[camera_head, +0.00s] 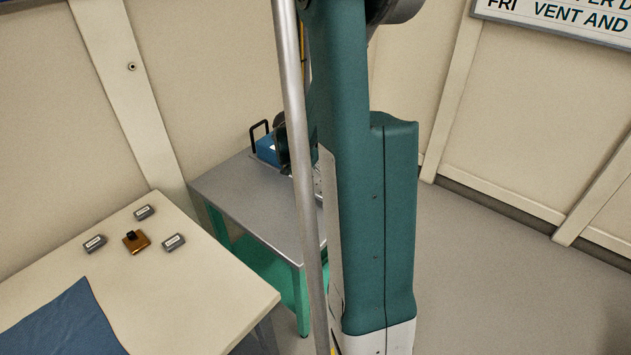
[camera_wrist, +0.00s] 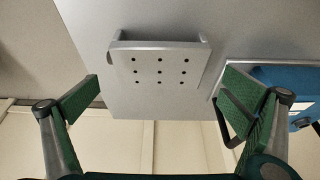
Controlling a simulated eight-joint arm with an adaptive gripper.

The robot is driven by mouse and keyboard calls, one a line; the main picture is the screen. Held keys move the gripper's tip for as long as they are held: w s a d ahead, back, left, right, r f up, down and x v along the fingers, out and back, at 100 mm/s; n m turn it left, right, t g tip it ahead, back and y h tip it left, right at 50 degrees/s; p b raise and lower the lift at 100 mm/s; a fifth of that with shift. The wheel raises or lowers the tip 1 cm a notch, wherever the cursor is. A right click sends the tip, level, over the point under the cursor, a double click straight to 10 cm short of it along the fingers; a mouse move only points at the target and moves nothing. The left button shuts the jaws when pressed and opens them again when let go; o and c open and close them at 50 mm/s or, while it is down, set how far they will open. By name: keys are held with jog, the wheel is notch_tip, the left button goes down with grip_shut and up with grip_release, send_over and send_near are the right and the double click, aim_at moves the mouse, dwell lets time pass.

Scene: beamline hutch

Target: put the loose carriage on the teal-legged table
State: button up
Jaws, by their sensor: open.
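A silver plate with rows of small holes and a raised lip (camera_wrist: 171,65) lies on a grey table top in the wrist view; it looks like the carriage. My gripper (camera_wrist: 159,78) is open, its green-padded fingers spread to either side of the plate, apart from it, nothing held. In the head view the teal-legged table (camera_head: 240,195) has a grey top. My arm hides its right part, most of my gripper and most of what lies there.
A blue box with a black handle (camera_head: 267,150) stands at the teal-legged table's back; in the wrist view it is close by my right finger. A cream table (camera_head: 200,290) holds three grey blocks, a brown block with a black knob (camera_head: 136,242) and a blue cloth (camera_head: 65,325).

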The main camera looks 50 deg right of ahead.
jog(key=p+v, duration=0.1)
jog(key=v, duration=0.5)
jog(key=shift+a+r, duration=0.2)
jog(key=shift+r, duration=0.15)
dwell(0.4)
jog(key=a+r+n+t, duration=0.1)
jog(key=a+r+n, duration=0.25)
jog(key=a, duration=0.55)
jog(key=a+r+n+t+y, duration=0.1)
jog(key=a+r+n+t, duration=0.15)
jog(key=a+r, duration=0.4)
jog(key=a+r+n+t, duration=0.1)
jog(key=a+r+n, duration=0.2)
jog(key=a, duration=0.7)
jog(key=s+a+r+n+t+y, duration=0.1)
jog(key=s+a+n, duration=0.3)
jog(key=a, duration=0.6)
jog(key=s+a+r+n+t+y, duration=0.1)
jog(key=s+a+n, duration=0.4)
jog(key=a, duration=0.6)
jog(key=s+y, duration=0.1)
jog(key=s, duration=0.1)
jog(key=shift+s+r+t, duration=0.35)
jog(key=shift+s, duration=0.05)
dwell(1.4)
